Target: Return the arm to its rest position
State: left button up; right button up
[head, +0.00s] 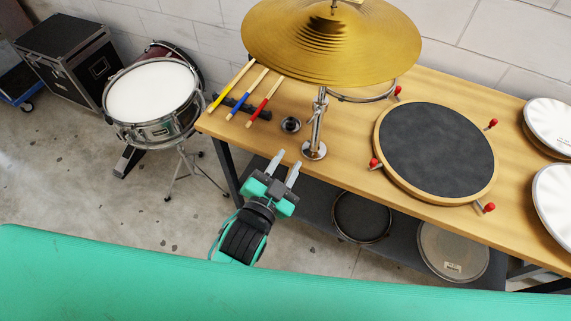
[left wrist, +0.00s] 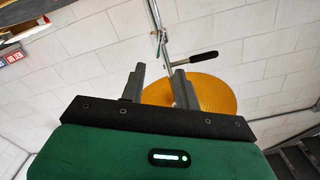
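My left gripper (head: 287,166) is in the lower middle of the head view, in front of the wooden bench's near edge. Its two grey fingers stand apart with nothing between them. In the left wrist view the fingers (left wrist: 158,88) are also apart, with the cymbal (left wrist: 218,90) and its stand beyond them. The gold cymbal (head: 335,45) hangs over the bench on a chrome stand (head: 314,150), whose base is a little beyond and right of my left fingertips. My right gripper is not in view.
The wooden bench (head: 345,170) holds drumsticks with yellow, blue and red parts, a practice pad (head: 437,147) with red knobs, and white drumheads. Drums lie on the shelf below. A snare drum (head: 152,92) and black case (head: 70,55) stand left. Floor left of my gripper is clear.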

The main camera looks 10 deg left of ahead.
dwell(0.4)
pick_arm(q)
notch_tip(320, 180, down, 23)
jog(key=s+g+y, duration=0.1)
jog(key=g, duration=0.4)
jog(key=s+a+f+n+g+y, duration=0.1)
jog(key=s+a+f+g, duration=0.2)
jog(key=f, duration=0.6)
jog(key=s+a+f+n+y, duration=0.1)
jog(key=s+a+f, duration=0.25)
jog(key=f, duration=0.55)
jog(key=s+a+f+n+g+y, duration=0.1)
jog(key=s+a+f+g, duration=0.1)
jog(key=s+a+f, duration=0.3)
jog(key=s+a+f+n+g, duration=0.2)
jog(key=s+f, duration=0.7)
jog(key=s, duration=0.5)
jog(key=s+a+f+n+g+y, duration=0.1)
jog(key=s+a+f+g, duration=0.3)
jog(key=s+a+f, duration=0.3)
jog(key=s, duration=0.3)
jog(key=shift+s+a+f+y, duration=0.15)
jog(key=shift+s+a+y, duration=0.05)
jog(key=shift+a+y, duration=0.15)
